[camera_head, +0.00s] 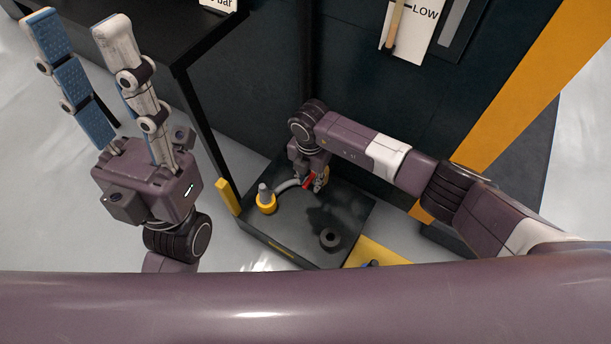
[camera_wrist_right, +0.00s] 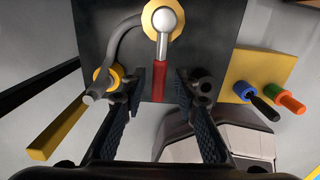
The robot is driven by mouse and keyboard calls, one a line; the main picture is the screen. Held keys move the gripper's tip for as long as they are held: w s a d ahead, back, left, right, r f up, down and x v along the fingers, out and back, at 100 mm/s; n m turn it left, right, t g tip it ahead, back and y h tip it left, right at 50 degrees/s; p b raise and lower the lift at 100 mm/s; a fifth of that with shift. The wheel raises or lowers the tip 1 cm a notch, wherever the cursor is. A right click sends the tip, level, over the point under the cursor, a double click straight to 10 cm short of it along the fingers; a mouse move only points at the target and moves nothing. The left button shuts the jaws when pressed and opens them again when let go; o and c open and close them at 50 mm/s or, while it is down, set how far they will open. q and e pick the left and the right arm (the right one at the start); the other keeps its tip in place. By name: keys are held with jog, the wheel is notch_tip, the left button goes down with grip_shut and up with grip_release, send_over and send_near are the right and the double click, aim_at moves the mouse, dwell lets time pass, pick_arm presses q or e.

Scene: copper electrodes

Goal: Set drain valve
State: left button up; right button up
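The drain valve's red lever (camera_wrist_right: 159,82) has a silver shaft and round silver head (camera_wrist_right: 164,18) over a yellow collar in the right wrist view. In the head view, a small part of the red lever (camera_head: 309,181) shows beside my right gripper (camera_head: 318,184); the valve body is mostly hidden there. My right gripper (camera_wrist_right: 172,80) is open, with its fingertips around the lever's level. My left gripper (camera_head: 76,24) is open and empty, raised away from the valve.
A dark tray (camera_head: 285,232) bears a yellow-collared fitting (camera_head: 266,203) with a curved grey hose, and a dark ring (camera_head: 330,239). A yellow holder (camera_wrist_right: 262,72) with coloured handles stands right. A black table (camera_head: 130,35) and dark cabinet (camera_head: 350,100) stand behind.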

jog(key=shift+r, duration=0.15)
notch_tip(320, 180, up, 6)
jog(key=p, duration=0.5)
jog(key=shift+p, duration=0.35)
